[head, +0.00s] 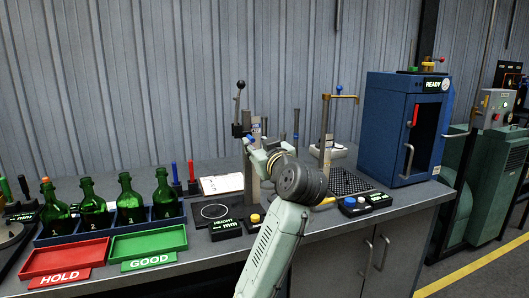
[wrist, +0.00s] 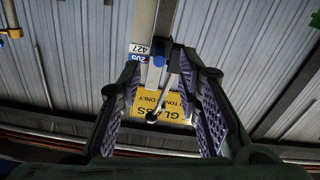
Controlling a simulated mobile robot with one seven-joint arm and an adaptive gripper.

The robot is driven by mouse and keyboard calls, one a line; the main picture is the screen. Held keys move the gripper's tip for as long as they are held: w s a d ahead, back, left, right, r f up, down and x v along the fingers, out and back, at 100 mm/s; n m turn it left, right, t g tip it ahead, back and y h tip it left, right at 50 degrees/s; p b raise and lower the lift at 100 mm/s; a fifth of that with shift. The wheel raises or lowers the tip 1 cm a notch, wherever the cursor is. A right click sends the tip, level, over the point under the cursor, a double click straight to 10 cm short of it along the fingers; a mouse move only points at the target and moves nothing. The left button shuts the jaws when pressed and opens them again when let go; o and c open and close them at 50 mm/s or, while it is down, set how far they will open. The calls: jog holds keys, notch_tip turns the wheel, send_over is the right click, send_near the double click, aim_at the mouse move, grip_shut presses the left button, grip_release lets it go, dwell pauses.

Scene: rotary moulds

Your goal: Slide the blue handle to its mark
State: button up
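The blue handle (wrist: 158,61) shows in the wrist view as a small round blue knob on a pale upright column, beside a scale label. In the head view a small blue knob (head: 250,138), likely the same one, is on the gauge column just at my gripper (head: 253,152). In the wrist view my gripper (wrist: 160,105) is open, its two ridged fingers apart on either side of the column. The knob lies beyond the fingertips, and I see no contact. A metal rod with a black ball end (wrist: 152,116) also shows between the fingers. The mark cannot be made out.
Green bottles (head: 130,203) stand in a blue rack at left, behind a red HOLD tray (head: 65,257) and a green GOOD tray (head: 148,242). A second post with an orange arm (head: 341,97) stands to the right. A blue cabinet (head: 385,125) is further right.

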jog(key=v, duration=0.6)
jog(key=shift+s, duration=0.4)
